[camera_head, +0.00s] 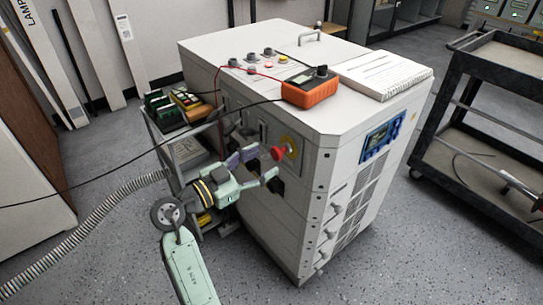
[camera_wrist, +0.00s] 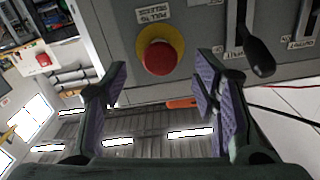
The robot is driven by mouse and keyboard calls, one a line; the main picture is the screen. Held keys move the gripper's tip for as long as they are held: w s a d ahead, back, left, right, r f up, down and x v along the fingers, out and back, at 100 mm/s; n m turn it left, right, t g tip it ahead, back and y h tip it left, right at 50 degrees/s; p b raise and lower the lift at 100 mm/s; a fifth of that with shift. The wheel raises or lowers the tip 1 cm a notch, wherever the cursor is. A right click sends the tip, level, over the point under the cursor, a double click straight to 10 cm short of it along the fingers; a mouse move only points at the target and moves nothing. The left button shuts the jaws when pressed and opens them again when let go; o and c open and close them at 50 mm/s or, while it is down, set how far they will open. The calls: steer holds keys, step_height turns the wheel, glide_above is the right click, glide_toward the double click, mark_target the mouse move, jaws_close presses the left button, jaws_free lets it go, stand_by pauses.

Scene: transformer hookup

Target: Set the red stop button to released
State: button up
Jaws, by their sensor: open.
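The red stop button (camera_head: 278,153) sits on a yellow round plate on the side of the white cabinet (camera_head: 310,124). In the wrist view the button (camera_wrist: 159,58) is in the upper middle, with a label above it that reads in part "PULL TO RELEASE", upside down. My gripper (camera_head: 262,167) is in front of the cabinet side, close to the button. In the wrist view my gripper (camera_wrist: 162,95) is open, with its two purple-padded fingers apart and nothing between them. The button lies beyond the gap between the fingertips. I cannot tell whether the button is pressed in or out.
A black lever (camera_wrist: 258,52) is right of the button in the wrist view. A grey cart (camera_head: 190,153) stands left, a dark cart (camera_head: 492,140) right. Floor in front is clear.

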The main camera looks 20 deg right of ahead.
steer(key=v, duration=0.7)
steer(key=shift+a, duration=0.15)
steer(key=shift+r, duration=0.1)
